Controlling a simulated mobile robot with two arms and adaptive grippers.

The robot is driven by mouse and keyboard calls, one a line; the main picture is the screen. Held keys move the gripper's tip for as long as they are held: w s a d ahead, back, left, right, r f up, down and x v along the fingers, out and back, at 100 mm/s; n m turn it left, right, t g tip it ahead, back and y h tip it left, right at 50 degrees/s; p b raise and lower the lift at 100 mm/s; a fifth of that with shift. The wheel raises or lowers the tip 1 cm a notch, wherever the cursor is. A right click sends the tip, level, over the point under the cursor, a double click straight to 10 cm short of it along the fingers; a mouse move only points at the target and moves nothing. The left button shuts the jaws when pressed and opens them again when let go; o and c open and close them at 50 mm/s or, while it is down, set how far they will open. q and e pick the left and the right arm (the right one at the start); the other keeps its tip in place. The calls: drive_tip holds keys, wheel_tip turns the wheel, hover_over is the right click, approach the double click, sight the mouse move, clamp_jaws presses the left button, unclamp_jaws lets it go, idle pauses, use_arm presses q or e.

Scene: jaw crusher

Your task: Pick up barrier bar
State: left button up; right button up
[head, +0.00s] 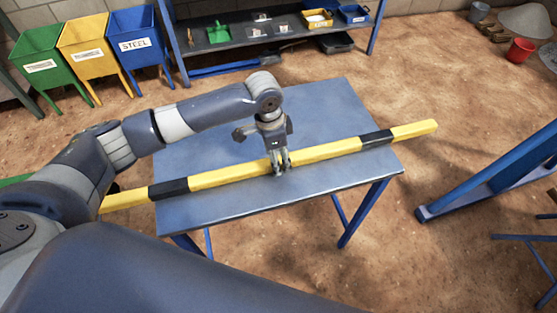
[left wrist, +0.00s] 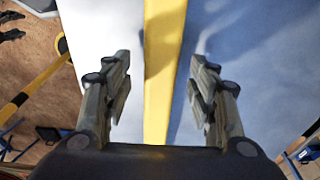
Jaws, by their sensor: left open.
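The barrier bar (head: 335,150) is a long yellow bar with black bands. It lies across the blue table (head: 330,105) and sticks out past both of its sides. My left gripper (head: 281,170) points down at the middle of the bar. In the left wrist view the bar (left wrist: 161,90) runs between the two open fingers of my left gripper (left wrist: 160,95), with a gap on each side. The bar seems to rest on the table top. My right gripper is in neither view.
Green, yellow and blue bins (head: 140,45) stand at the back left. A blue shelf (head: 235,42) with trays and tools is behind the table. A blue frame (head: 490,175) stands at the right. A red bucket (head: 520,50) is at the back right. Open floor lies right of the table.

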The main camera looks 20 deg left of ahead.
use_arm(q)
drive_tip(key=shift+f, duration=0.85)
drive_tip(key=shift+w+f, duration=0.1)
drive_tip(key=shift+d, duration=0.1)
drive_tip(key=shift+c, duration=0.5)
clamp_jaws()
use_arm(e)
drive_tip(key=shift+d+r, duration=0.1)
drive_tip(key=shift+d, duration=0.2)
